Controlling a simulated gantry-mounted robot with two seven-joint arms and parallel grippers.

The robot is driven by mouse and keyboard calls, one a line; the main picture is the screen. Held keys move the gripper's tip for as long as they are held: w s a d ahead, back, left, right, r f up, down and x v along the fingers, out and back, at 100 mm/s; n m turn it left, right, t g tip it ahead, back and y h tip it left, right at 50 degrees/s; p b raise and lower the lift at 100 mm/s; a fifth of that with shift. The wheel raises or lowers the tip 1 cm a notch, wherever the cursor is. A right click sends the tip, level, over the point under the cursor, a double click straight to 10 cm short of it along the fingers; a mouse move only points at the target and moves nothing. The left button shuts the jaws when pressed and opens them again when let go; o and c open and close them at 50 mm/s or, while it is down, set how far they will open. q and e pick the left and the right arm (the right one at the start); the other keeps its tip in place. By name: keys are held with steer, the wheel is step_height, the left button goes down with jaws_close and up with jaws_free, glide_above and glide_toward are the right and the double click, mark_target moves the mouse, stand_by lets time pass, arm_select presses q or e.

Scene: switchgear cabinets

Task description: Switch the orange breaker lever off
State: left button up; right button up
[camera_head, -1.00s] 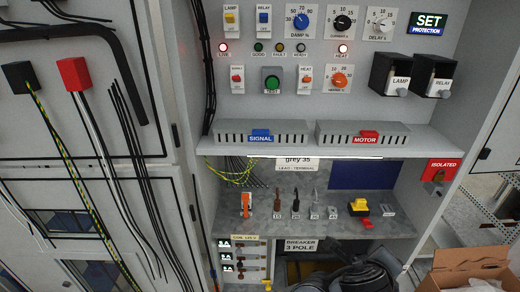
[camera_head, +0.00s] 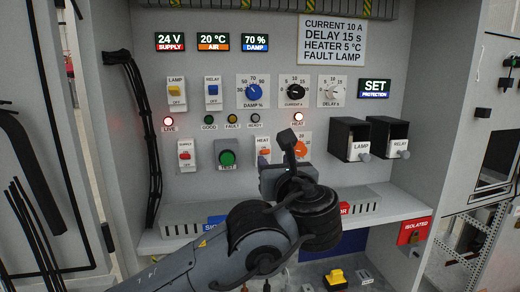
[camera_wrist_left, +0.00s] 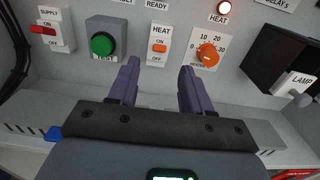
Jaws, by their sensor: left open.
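In the left wrist view the fingertips lie just below the HEAT rocker switch (camera_wrist_left: 159,48) and the orange heater knob (camera_wrist_left: 207,56), apart from both as far as I can tell. In the head view the left gripper (camera_head: 282,175) is in front of the panel. My right gripper is not in view.
A ledge (camera_head: 385,198) with slotted ducts juts out below the panel. Two dark boxes, LAMP (camera_head: 348,139) and RELAY (camera_head: 388,140), project at right. A green test button (camera_head: 227,157) is left of the gripper. A yellow switch (camera_head: 336,277) shows on the lower shelf.

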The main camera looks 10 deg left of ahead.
mark_target(266, 151)
arm_select(q)
steer(key=p+x, duration=0.4)
steer(key=x, duration=0.3)
steer(key=shift+w+a+r, duration=0.15)
steer(key=shift+w, duration=0.15)
steer(key=shift+w+a, duration=0.2)
steer(key=shift+w, duration=0.4)
